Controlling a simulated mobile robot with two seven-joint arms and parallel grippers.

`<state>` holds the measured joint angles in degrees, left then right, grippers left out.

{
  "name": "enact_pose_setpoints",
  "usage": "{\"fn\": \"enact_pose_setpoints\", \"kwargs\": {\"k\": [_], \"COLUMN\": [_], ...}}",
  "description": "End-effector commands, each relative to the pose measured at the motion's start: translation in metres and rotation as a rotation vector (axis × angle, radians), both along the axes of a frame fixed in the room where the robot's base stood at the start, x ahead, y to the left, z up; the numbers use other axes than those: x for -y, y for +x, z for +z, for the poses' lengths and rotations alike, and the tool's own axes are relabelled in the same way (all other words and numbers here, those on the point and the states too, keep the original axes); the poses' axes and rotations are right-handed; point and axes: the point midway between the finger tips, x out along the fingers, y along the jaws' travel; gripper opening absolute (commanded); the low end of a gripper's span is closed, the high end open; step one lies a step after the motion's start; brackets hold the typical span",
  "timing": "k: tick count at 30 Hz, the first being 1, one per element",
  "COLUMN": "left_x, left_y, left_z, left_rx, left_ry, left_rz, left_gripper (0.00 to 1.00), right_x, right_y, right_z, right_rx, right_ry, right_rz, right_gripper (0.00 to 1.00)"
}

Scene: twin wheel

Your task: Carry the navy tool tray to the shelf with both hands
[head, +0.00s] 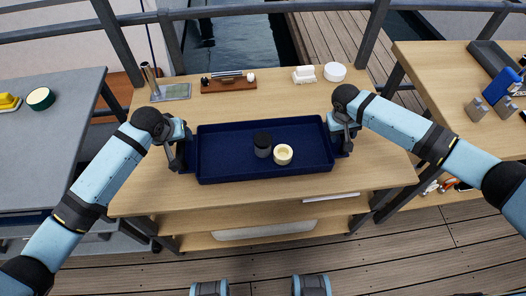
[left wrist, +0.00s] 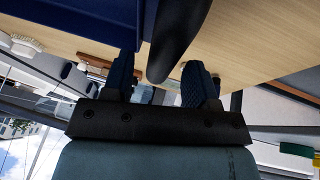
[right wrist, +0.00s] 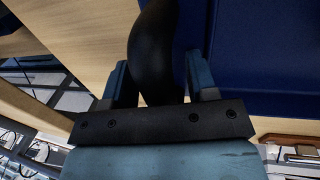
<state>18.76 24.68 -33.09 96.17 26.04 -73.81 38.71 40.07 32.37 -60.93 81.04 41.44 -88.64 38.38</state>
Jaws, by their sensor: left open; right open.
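The navy tool tray (head: 220,168) lies on the wooden workbench. A dark round container (head: 262,146) and a cream ring-shaped piece (head: 283,154) sit in it. My left gripper (head: 182,160) is at the tray's left end and my right gripper (head: 343,145) is at its right end. In the left wrist view a black curved handle (left wrist: 180,40) stands between the open fingers (left wrist: 158,85). In the right wrist view another black handle (right wrist: 152,50) stands between the open fingers (right wrist: 160,85). I cannot tell whether any finger touches a handle.
Behind the tray on the workbench (head: 150,195) are a metal stand (head: 172,92), a wooden block with tools (head: 228,84), a white brush (head: 304,75) and a white round dish (head: 335,72). A grey table (head: 50,160) stands left; another wooden table (head: 440,75) stands right. A shelf (head: 265,229) is below the benchtop.

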Motion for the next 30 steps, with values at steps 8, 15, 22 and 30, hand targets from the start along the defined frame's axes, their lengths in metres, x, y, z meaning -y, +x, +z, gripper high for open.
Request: {"fn": "enact_pose_setpoints", "kwargs": {"k": [8,15,22,30], "left_x": [-0.011,-0.016,-0.017,-0.017], "left_y": [-0.024,-0.036,-0.039,-0.039], "left_z": [0.055,0.084,0.089,0.089], "left_rx": [0.003,0.002,0.001,0.001], "left_ry": [0.001,0.002,0.002,0.002], "left_rz": [0.001,0.001,0.001,0.002], "left_gripper": [0.53,0.53,0.53,0.53], "right_x": [0.0,0.0,-0.004,-0.015], "right_y": [0.0,0.0,0.0,0.0], "right_z": [0.0,0.0,0.016,0.072], "right_rx": [0.0,0.0,0.002,0.003], "right_ry": [0.0,0.0,0.002,0.003], "right_rz": [0.0,0.0,0.001,0.002], "right_gripper": [0.53,0.53,0.53,0.53]}}
